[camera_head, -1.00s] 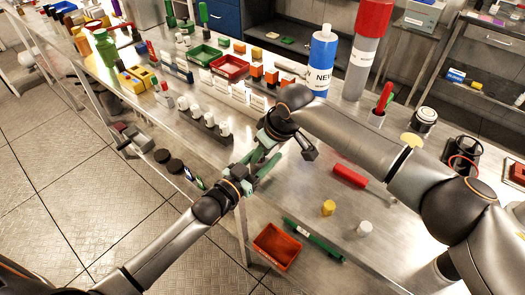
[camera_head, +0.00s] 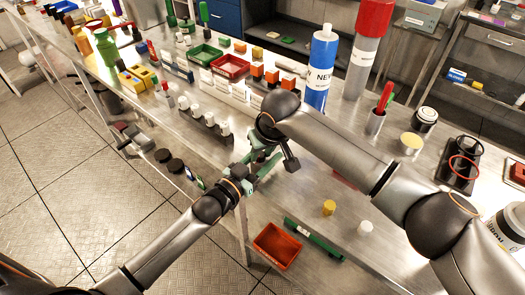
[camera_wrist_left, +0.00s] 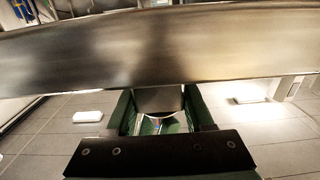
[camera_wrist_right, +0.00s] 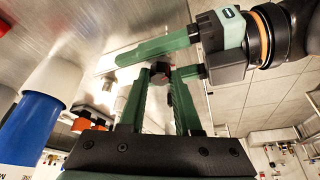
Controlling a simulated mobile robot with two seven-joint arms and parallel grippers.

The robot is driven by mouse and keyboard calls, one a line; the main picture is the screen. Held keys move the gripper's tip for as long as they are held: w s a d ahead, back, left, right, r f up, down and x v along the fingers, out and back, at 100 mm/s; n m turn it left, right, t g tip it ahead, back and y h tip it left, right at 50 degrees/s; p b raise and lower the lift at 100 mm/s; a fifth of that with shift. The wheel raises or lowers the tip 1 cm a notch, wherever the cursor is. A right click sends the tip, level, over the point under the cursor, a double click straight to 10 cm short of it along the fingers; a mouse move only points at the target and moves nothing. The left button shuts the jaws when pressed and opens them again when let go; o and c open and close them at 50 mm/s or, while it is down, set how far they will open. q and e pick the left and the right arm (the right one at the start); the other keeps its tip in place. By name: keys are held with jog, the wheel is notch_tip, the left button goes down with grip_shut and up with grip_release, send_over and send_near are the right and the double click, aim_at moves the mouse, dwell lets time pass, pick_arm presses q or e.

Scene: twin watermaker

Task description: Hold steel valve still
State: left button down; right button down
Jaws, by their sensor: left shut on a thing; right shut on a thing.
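In the head view my left gripper (camera_head: 258,168) and right gripper (camera_head: 260,150) meet at the table's front edge. In the left wrist view a short silver piece, seemingly the steel valve (camera_wrist_left: 160,100), sits between the left gripper's two green fingers, which are shut on it. In the right wrist view the right gripper's fingers (camera_wrist_right: 164,85) close on a small dark part (camera_wrist_right: 160,68) with a bit of red. The left gripper's green fingers (camera_wrist_right: 160,48) cross just beyond it. The grippers hide most of the valve, so I cannot tell how the two parts join.
The steel table (camera_head: 310,200) holds a rack of white-capped items (camera_head: 208,122), a red tray (camera_head: 230,66), a blue bottle (camera_head: 320,70) and a tall grey cylinder with a red top (camera_head: 363,55). A yellow piece (camera_head: 328,207) and a white piece (camera_head: 364,228) stand near the front.

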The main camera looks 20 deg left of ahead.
jog(key=shift+a+m+t+h, duration=0.1)
jog(key=shift+m+t+h, duration=0.35)
jog(key=shift+m, duration=1.25)
jog(key=c, duration=0.6)
grip_release()
jog(key=shift+s+r, duration=0.1)
jog(key=shift+r, duration=0.05)
jog(key=v, duration=1.1)
jog(key=shift+r, duration=0.4)
jog(key=shift+s+a, duration=0.1)
jog(key=shift+s, duration=0.05)
pick_arm(q)
jog(key=shift+c, duration=1)
grip_release()
